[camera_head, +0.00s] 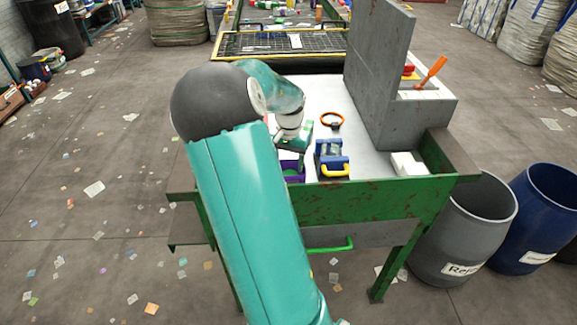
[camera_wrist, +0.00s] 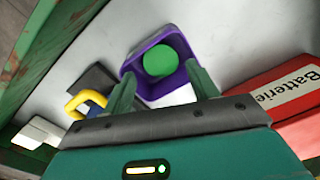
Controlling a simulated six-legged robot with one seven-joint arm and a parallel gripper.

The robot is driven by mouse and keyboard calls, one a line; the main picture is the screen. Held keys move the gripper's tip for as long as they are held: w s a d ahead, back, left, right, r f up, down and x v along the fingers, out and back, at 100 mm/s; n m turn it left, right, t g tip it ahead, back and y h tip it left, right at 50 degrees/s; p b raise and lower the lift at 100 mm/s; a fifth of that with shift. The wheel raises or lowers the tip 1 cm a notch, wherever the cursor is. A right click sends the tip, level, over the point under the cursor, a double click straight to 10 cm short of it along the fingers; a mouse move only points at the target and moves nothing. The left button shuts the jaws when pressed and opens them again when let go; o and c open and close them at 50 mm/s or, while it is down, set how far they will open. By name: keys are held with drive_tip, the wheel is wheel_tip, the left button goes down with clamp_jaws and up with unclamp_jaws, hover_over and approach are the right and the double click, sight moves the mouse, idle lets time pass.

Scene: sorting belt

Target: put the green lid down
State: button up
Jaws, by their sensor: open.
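A round green lid (camera_wrist: 160,59) lies inside a small purple tray (camera_wrist: 133,62) in the wrist view. In the head view the purple tray (camera_head: 283,156) stands near the table's front edge, with a bit of green showing in it, partly hidden by my arm. My gripper (camera_wrist: 160,72) is open, its two fingers apart on either side of the tray's near part. Nothing is seen held between them. I cannot tell how high the fingertips are above the tray.
A blue item with a yellow handle (camera_head: 335,170) stands right of the tray. A red box labelled "Batterie" (camera_wrist: 285,120) is close by in the wrist view. An orange ring (camera_head: 332,120), white block (camera_head: 407,164) and tall grey panel (camera_head: 378,70) are on the table (camera_head: 372,166).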

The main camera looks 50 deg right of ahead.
wheel_tip(320, 180, up, 11)
drive_tip(key=shift+f, duration=0.2)
drive_tip(key=w+a+r+n+t+y, duration=0.1)
drive_tip(key=a+r+n, duration=0.25)
drive_tip(key=a, duration=0.85)
drive_tip(key=a+r+n+t, duration=0.2)
drive_tip(key=a+n, duration=0.2)
drive_tip(key=a, duration=0.9)
drive_tip(key=s+a+n+t, duration=0.1)
drive_tip(key=s+a+n, duration=0.2)
drive_tip(key=a, duration=0.5)
drive_tip(key=s+a+n+t+h, duration=0.1)
drive_tip(key=s+a+n, duration=0.2)
drive_tip(key=s+a, duration=0.2)
drive_tip(key=a, duration=0.2)
drive_tip(key=shift+s+a+r+n, duration=0.25)
drive_tip(key=shift+a+r+n, duration=0.1)
drive_tip(key=shift+r, duration=0.05)
drive_tip(key=c, duration=0.5)
drive_tip(key=shift+d, duration=0.1)
